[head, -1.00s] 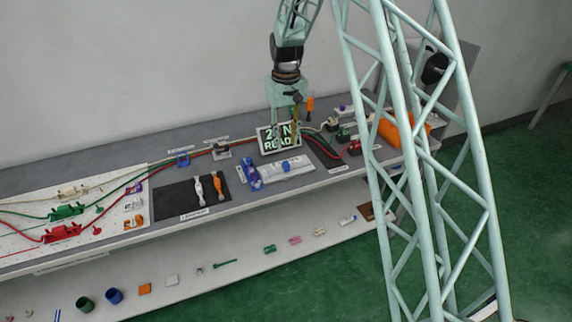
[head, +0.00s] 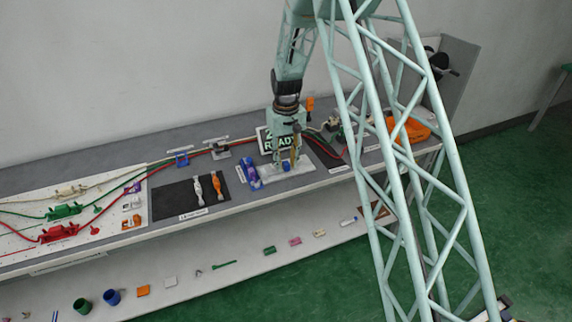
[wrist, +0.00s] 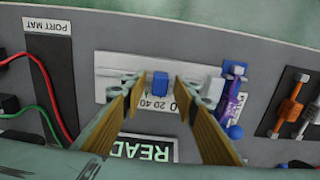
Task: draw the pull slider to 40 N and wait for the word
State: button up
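The pull slider is a white plate with a blue block (wrist: 160,84) on it and a scale label (wrist: 155,103) reading 20 and 40. In the head view its white base (head: 305,167) lies at the front of the bench. My gripper (wrist: 159,88) is open, its two fingers on either side of the blue block with gaps showing, so it does not grip it.
A blue and purple fixture (wrist: 235,95) stands close beside the slider. A dark mat with orange and white pieces (head: 214,184) lies left. Red and green cables (wrist: 48,80) run by the port mat label. An orange bin (head: 410,130) is at the right end.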

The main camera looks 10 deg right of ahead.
jog(key=shift+f, duration=0.25)
jog(key=c, duration=0.7)
jog(key=shift+w+d, duration=0.2)
jog(key=shift+d, duration=0.85)
jog(key=shift+c, duration=0.2)
jog(key=o, duration=0.7)
jog(key=shift+o, duration=0.2)
jog(key=shift+r, duration=0.1)
